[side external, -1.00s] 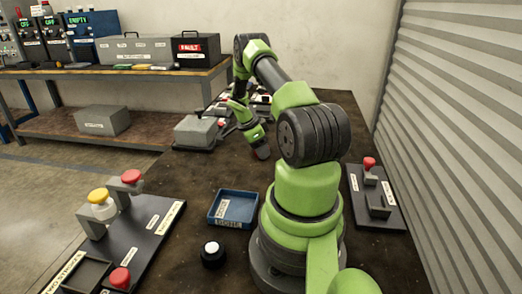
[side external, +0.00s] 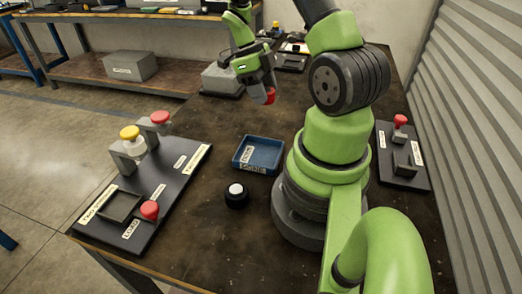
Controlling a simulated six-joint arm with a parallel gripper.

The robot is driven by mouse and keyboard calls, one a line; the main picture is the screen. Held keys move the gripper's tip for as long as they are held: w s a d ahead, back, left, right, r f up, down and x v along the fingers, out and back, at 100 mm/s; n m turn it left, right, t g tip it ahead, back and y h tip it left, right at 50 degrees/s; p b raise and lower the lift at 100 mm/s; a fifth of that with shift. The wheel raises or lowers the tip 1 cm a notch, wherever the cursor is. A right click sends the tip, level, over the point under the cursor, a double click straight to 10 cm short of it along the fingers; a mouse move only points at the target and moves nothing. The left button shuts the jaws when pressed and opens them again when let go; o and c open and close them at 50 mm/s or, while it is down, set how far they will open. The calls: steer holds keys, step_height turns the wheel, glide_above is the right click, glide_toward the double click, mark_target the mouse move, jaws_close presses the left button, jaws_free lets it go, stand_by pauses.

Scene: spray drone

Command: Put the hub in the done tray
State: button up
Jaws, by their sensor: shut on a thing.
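My gripper (side external: 260,88) points down above the dark bench, behind the blue tray in this view. It is shut on a small piece with a red part (side external: 269,96) showing at its fingertips. The piece is mostly hidden, and I cannot tell from its shape that it is the hub. The blue tray (side external: 279,164) lies on the bench in front of my base and looks empty except for labels. The gripper and held piece are apart from the tray.
A black round button with a white top (side external: 236,194) stands in front of the tray. A dark panel (side external: 165,185) with red and yellow knobs lies left. A grey box (side external: 220,78) stands left of the gripper. A red-knobbed fixture (side external: 403,160) is at right.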

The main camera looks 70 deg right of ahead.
mark_target(261, 158)
steer(key=s+a+m+t+y, duration=0.1)
steer(key=s+a+m+y, duration=0.1)
steer(key=a+m, duration=0.6)
steer(key=f, duration=0.3)
steer(key=a+f+n, duration=0.1)
steer(key=f, duration=0.2)
steer(key=f+n, duration=0.1)
steer(key=f, duration=0.2)
steer(key=shift+w+a, duration=0.25)
steer(key=shift+a, duration=0.15)
steer(key=shift+f, duration=0.1)
steer(key=o, duration=0.8)
steer(key=shift+c, duration=0.2)
